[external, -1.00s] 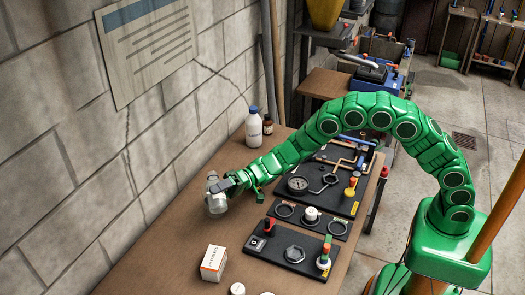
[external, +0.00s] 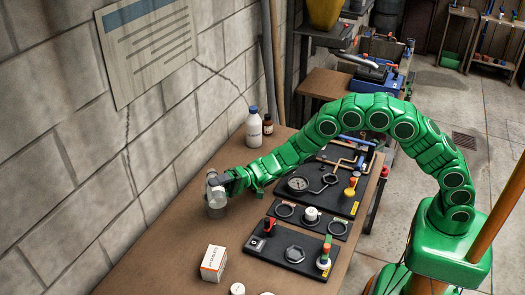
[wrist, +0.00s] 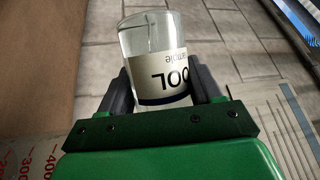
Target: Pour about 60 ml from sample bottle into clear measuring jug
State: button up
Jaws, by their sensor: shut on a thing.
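My gripper (external: 218,182) is shut on the sample bottle (wrist: 158,45), a clear bottle with a white and dark label. The label reads upside down in the wrist view, and the bottle is tilted. Clear liquid seems to show inside it. The clear measuring jug (external: 216,208) stands on the bench below my gripper in the external view. Its red scale marks (wrist: 38,160) show at the lower left of the wrist view. The bottle's mouth is hidden, and I cannot tell whether liquid is flowing or how much is in the jug.
A white and orange box (external: 213,262) is on the front bench. Black panels with a gauge (external: 299,184) and knobs lie to the right. The bench left of the box is clear.

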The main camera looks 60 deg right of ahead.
aim_at(217, 199)
jog(key=shift+s+a+f+m+t, duration=0.15)
jog(key=shift+m+t, duration=0.15)
jog(key=shift+m, duration=0.3)
jog(key=shift+s+a, duration=0.1)
jog(key=shift+s+a, duration=0.2)
jog(key=shift+s, duration=0.05)
jog(key=shift+r+m+t+y, duration=0.3)
jog(key=shift+r+m, duration=0.05)
jog(key=shift+m, duration=0.45)
dwell(1.2)
jog(key=shift+a+f+n+g, duration=0.15)
jog(key=shift+n+g, duration=0.35)
jog(key=shift+n, duration=0.5)
jog(key=shift+s+n+g+h, duration=0.15)
jog(key=shift+n+g+h, duration=0.2)
jog(key=shift+n, duration=0.55)
jog(key=shift+s+a+f+n+g, duration=0.3)
jog(key=shift+a+f+n, duration=0.1)
jog(key=shift+n, duration=0.2)
jog(key=shift+w+d+f+n+h, duration=0.1)
jog(key=shift+d+f+n+h, duration=0.05)
jog(key=shift+f+n+h, duration=0.65)
